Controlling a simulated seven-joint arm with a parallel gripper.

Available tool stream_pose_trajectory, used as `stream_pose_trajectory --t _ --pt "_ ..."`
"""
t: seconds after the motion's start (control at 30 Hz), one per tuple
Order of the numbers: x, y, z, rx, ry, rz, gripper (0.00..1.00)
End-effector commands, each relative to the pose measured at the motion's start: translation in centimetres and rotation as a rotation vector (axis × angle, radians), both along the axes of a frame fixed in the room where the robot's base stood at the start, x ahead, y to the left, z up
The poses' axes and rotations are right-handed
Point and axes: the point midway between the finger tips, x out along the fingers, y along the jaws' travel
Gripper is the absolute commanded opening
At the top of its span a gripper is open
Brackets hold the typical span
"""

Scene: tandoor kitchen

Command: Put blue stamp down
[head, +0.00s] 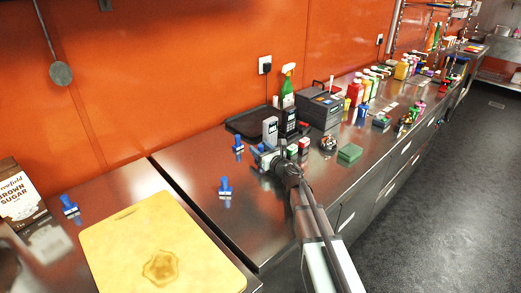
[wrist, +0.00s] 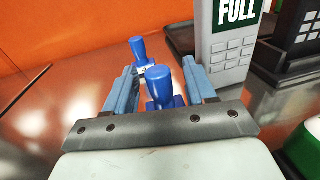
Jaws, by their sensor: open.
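My gripper (head: 264,160) is low over the steel counter in the head view, its jaws open. In the wrist view, a blue stamp (wrist: 159,86) with a round-topped handle stands between the two open fingers of my gripper (wrist: 160,88), with a gap on each side. Its base is partly hidden by the gripper body. A second blue stamp (wrist: 138,50) stands just beyond the fingertips; it also shows in the head view (head: 238,146). Another blue stamp (head: 225,187) stands nearer on the counter, and one more blue stamp (head: 69,205) is at the left.
A grey device with a "FULL" label (wrist: 228,45) stands close to the right finger. A dark tray (head: 243,121), a green spray bottle (head: 287,92) and a black printer (head: 320,108) are behind. A green block (head: 349,153) lies to the right. A yellow cutting board (head: 130,235) lies front left.

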Motion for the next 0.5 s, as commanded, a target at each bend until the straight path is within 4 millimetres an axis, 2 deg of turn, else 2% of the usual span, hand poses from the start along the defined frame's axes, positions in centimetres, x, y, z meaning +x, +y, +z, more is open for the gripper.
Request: stream_pose_trajectory --t 0.17,0.5 --pt "-0.8 -0.5 0.3 0.0 0.0 -0.001 0.55" --pt "-5.8 -4.1 0.3 0.0 0.0 -0.002 0.55"
